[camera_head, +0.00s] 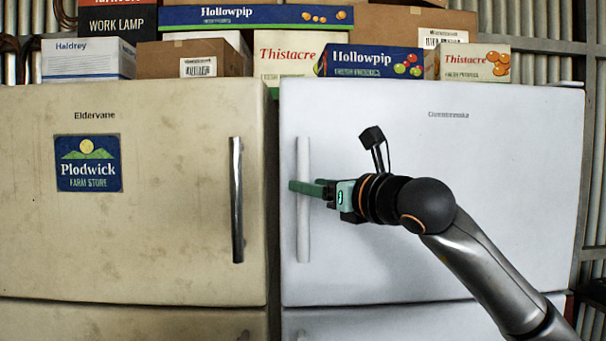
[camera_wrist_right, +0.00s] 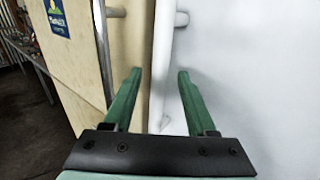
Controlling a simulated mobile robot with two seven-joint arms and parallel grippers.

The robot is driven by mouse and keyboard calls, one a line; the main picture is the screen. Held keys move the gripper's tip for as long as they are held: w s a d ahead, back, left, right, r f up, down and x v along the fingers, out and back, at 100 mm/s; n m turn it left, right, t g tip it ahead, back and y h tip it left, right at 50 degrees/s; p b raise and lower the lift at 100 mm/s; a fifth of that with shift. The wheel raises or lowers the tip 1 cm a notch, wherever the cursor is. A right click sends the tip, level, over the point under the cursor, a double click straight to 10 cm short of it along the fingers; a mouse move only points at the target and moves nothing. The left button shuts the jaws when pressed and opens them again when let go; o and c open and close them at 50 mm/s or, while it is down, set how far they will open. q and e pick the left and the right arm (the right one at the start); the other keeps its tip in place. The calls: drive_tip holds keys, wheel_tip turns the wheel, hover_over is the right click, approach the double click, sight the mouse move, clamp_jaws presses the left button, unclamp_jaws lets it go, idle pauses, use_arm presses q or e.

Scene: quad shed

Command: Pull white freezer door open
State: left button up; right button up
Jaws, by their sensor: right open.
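The white freezer door (camera_head: 420,260) stands on the right in the head view and looks shut. Its upright white handle (camera_head: 303,235) is near the door's left edge. My right gripper (camera_head: 293,186) has come in from the right, with its green fingers crossing the handle at mid-height. In the right wrist view, the right gripper (camera_wrist_right: 159,72) is open, and the white handle (camera_wrist_right: 162,60) shows between its two fingers. I see no clear contact with either finger. My left gripper is not in view.
A stained beige fridge (camera_head: 180,240) with a dark metal handle (camera_head: 237,200) stands close on the left, a narrow gap between. Several boxes, including a Hollowpip box (camera_head: 372,61), sit on top of both. A lower white door (camera_head: 400,322) lies below.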

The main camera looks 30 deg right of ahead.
drive_tip(key=shift+w+a+p, duration=0.1)
drive_tip(key=shift+w+p, duration=0.35)
drive_tip(key=shift+w, duration=1.25)
clamp_jaws()
